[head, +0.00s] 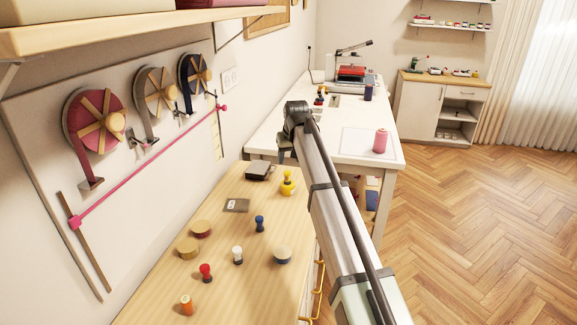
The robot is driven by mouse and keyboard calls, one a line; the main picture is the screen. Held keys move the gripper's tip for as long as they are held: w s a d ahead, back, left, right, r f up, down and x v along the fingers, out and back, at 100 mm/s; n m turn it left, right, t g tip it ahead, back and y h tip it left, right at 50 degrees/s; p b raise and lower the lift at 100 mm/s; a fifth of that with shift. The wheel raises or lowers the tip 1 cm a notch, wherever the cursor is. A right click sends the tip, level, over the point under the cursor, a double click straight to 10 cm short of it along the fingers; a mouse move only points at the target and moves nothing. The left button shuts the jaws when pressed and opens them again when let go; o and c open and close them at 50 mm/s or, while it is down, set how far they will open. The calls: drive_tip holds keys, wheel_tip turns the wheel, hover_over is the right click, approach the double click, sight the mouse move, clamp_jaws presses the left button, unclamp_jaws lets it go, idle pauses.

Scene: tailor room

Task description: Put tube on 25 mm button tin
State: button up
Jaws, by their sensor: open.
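On the wooden bench (225,270) stand several small round lidded tins: a tan one with a dark red side (201,229), a tan one (187,248) and one with a bluish-grey side (282,255). I cannot read which is the 25 mm button tin. No piece is clearly a tube; an orange cylinder (186,305) stands upright at the near end. My gripper (284,158) is above the bench's far end, near the white table's edge. It is small and partly hidden by its own wrist; it is open, and nothing shows in it.
Also on the bench are red (205,272), white (238,255), blue (259,223) and yellow (287,184) knobbed pieces, a grey plate (236,205) and a black object (258,171). A white table (330,138) adjoins behind. The wall shelf (130,30) overhangs at left.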

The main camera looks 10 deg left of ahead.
drive_tip(key=shift+v, duration=1.4)
